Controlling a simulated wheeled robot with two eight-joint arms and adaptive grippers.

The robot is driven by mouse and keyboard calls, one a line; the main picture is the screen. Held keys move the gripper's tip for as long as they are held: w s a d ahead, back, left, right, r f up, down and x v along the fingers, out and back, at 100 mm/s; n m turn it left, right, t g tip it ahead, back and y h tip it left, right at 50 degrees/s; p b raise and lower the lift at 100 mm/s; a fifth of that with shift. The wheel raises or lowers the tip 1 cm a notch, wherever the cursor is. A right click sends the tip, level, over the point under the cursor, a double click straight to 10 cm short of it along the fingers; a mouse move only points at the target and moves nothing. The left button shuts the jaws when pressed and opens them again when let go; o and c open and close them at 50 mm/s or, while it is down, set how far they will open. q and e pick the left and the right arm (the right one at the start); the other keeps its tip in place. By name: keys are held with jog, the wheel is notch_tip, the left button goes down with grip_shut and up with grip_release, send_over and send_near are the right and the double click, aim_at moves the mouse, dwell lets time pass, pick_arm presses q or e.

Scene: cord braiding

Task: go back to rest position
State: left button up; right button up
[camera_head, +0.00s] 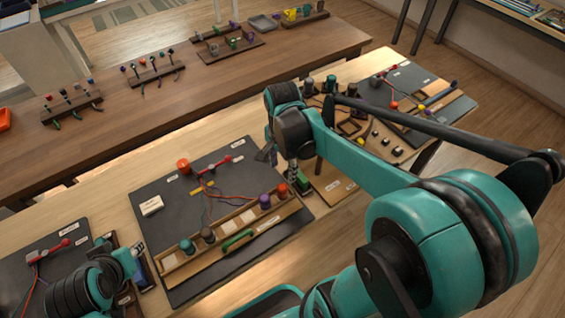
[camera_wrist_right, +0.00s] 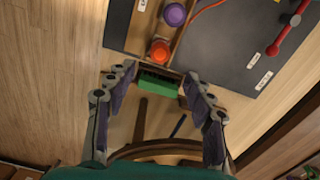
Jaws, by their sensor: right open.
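My right gripper (camera_head: 292,172) is open, above the right end of the dark middle board (camera_head: 150,240). In the right wrist view, its spread fingers (camera_wrist_right: 157,82) frame a green block (camera_wrist_right: 158,84) beside the wooden rack; contact is unclear. The rack (camera_head: 178,272) carries purple (camera_head: 265,201), orange (camera_head: 280,193), teal (camera_head: 187,246) and brown (camera_head: 207,235) knobs and a green handle (camera_head: 237,240). Red and green cords (camera_head: 222,192) run across the board from near a red-ended tool (camera_head: 226,160). My left gripper (camera_head: 138,252) is at lower left, its jaws unclear.
A white block (camera_head: 151,205) and a red knob (camera_head: 183,165) sit on the middle board. Another dark board (camera_head: 400,78) is at right, and one (camera_head: 50,265) at left. A brown table (camera_head: 130,115) behind holds several small racks. Small wooden trays (camera_head: 352,127) lie beyond my right arm.

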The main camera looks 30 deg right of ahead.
notch_tip(320, 180, up, 2)
jog(key=shift+r, duration=0.1)
jog(key=s+a+r+n+t, duration=0.1)
jog(key=s+a+n+t, duration=0.4)
jog(key=n, duration=1)
jog(key=shift+a+r+n+t, duration=0.25)
jog(key=shift+a+n+t, duration=0.05)
jog(key=shift+a+t, duration=0.75)
